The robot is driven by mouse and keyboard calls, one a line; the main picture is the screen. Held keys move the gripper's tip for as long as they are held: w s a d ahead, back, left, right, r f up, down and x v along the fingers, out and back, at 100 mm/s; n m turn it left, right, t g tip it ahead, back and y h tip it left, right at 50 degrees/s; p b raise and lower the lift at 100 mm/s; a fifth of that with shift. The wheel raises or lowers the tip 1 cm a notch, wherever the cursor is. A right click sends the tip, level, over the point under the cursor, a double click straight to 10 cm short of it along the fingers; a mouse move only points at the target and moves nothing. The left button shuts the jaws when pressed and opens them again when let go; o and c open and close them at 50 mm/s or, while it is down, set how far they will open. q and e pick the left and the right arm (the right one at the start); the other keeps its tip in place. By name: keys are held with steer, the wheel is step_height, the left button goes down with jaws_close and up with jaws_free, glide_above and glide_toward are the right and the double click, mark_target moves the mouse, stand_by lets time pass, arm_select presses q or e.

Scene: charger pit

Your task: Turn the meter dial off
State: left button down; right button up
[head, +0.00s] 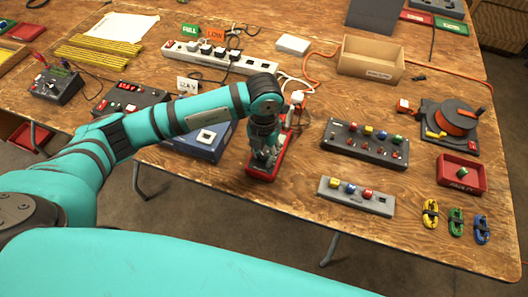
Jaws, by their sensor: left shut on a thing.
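A red-framed meter (262,174) lies on the wooden table near its front edge, left of the dark charger strip. My left arm reaches in from the left. My left gripper (263,157) points down onto the meter's face, with its fingers closed at the dial. The gripper covers the dial, so its pointer setting is hidden. My right gripper is not in view.
A blue box (203,142) stands just left of the meter. A dark charger strip (364,148) and a grey holder (355,197) with coloured blocks lie to the right. A white power strip (218,56) and loose cables are behind.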

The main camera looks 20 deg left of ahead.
mark_target(264, 155)
arm_select(q)
steer(key=shift+n, duration=0.3)
stand_by(0.4)
steer(key=c, duration=1.1)
jaws_free()
steer(key=shift+r, duration=0.15)
step_height(264, 155, up, 12)
steer(key=shift+f, duration=0.1)
